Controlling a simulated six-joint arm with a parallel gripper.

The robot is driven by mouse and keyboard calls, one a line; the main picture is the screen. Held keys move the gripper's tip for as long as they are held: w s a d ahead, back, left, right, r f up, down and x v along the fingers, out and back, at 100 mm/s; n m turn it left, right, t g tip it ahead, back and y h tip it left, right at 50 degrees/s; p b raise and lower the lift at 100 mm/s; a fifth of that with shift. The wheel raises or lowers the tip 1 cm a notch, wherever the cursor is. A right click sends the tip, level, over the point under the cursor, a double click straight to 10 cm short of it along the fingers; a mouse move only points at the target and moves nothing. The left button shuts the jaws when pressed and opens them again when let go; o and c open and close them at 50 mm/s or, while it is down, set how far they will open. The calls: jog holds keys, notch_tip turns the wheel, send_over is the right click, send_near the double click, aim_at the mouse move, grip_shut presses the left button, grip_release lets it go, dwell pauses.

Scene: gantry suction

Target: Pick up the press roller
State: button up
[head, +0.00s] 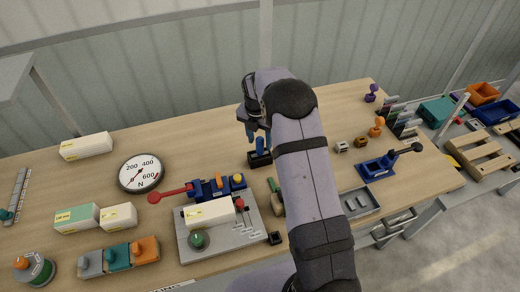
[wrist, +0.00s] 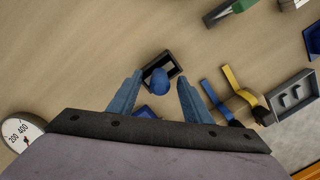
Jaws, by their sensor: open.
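A blue round-topped piece (wrist: 160,80) stands in a small black open holder (wrist: 174,65) on the wooden bench; it seems to be the press roller, though no roller part shows clearly. In the head view the blue piece (head: 260,146) rises from the black holder (head: 260,160), just below my gripper (head: 256,134). In the wrist view my gripper (wrist: 160,77) is open, with one blue finger on each side of the blue top. I see no clear contact. The lower part of the piece is hidden.
A dial gauge (head: 141,173) lies to the left. A grey plate (head: 205,240) with a red lever and white box is in front. A blue clamp (head: 377,167) and grey tray (head: 360,203) are to the right. The bench behind the holder is mostly clear.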

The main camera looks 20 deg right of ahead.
jog(key=shift+f, duration=0.4)
grip_shut()
jog(key=c, duration=1.1)
grip_release()
jog(key=shift+c, duration=0.2)
